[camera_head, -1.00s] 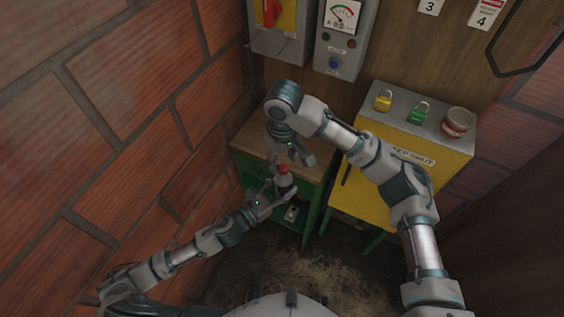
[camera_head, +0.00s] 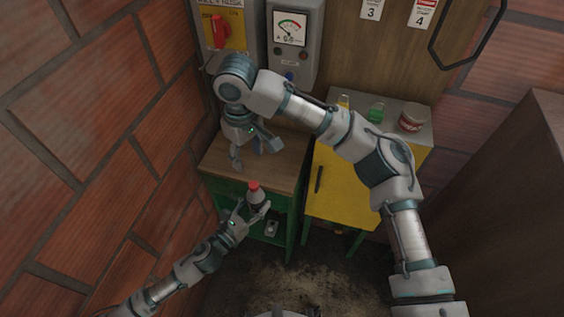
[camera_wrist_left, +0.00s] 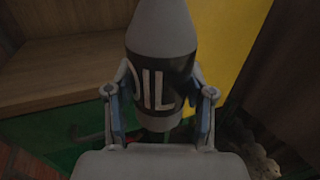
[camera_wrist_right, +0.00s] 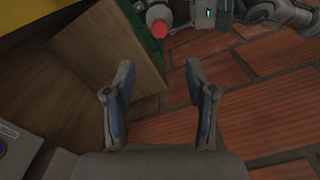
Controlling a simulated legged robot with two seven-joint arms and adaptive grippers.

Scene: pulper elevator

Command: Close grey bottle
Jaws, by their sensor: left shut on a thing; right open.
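The grey bottle (camera_head: 257,199) has a dark band lettered "OIL" and a red cap (camera_head: 253,186) on its top. My left gripper (camera_head: 250,212) is shut around the bottle and holds it roughly upright in front of the wooden-topped bench. In the left wrist view the bottle (camera_wrist_left: 162,75) sits between both fingers, with its cap out of frame. My right gripper (camera_head: 256,156) is open and empty above the bench top, apart from the cap. The right wrist view shows the cap (camera_wrist_right: 159,29) beyond its fingers (camera_wrist_right: 163,100). I cannot tell how tight the cap is.
The green bench (camera_head: 285,165) with a wooden top stands against the brick wall. A yellow cabinet (camera_head: 345,190) beside it carries a green padlock (camera_head: 376,112) and a round tin (camera_head: 412,117). A panel with a red switch (camera_head: 215,32) and a gauge box (camera_head: 290,45) hang above.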

